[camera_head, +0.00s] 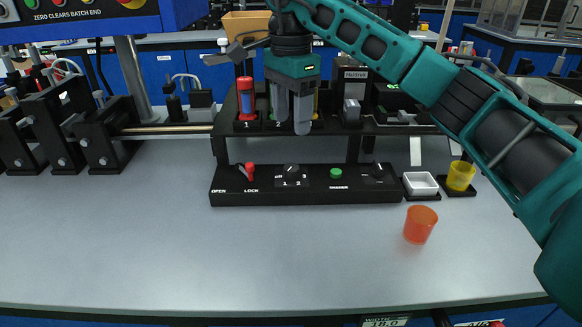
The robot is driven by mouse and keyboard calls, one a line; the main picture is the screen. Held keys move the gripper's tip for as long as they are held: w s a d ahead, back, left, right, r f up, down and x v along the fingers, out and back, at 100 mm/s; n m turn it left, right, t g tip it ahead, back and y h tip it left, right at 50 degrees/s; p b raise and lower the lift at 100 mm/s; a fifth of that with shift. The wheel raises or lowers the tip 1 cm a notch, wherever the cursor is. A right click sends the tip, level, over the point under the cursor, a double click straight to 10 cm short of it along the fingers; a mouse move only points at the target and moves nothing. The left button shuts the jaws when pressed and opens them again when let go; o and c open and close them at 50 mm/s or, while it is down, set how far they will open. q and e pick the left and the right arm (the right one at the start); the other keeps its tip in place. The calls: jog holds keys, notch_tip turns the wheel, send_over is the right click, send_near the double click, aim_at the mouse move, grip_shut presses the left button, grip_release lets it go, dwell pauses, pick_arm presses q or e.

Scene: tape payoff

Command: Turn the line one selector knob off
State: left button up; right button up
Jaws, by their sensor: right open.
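A black selector knob (291,170) stands on the low black control panel (225,190), with "off" at its left and 1, 2 and 3 marked around it. Its pointer direction is too small to tell. A second dark knob (379,170) is at the panel's right end; its markings are not readable. My right gripper (292,122) hangs fingers down above the panel in the picture, in front of the rack of numbered slots. Its fingers are open, with nothing seen between them, and apart from the knob. My left gripper is not in view.
A red-tipped lever (249,172) between OPEN and LOCK and a green button (336,173) flank the selector knob. An orange cup (420,224), a white dish (420,184) and a yellow cup (460,176) stand at right. The front tabletop (240,255) is clear.

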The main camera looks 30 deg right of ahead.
aim_at(291, 167)
notch_tip(291, 167, down, 10)
jog(key=shift+f+b, duration=0.2)
jog(key=shift+b, duration=0.75)
jog(key=c, duration=1)
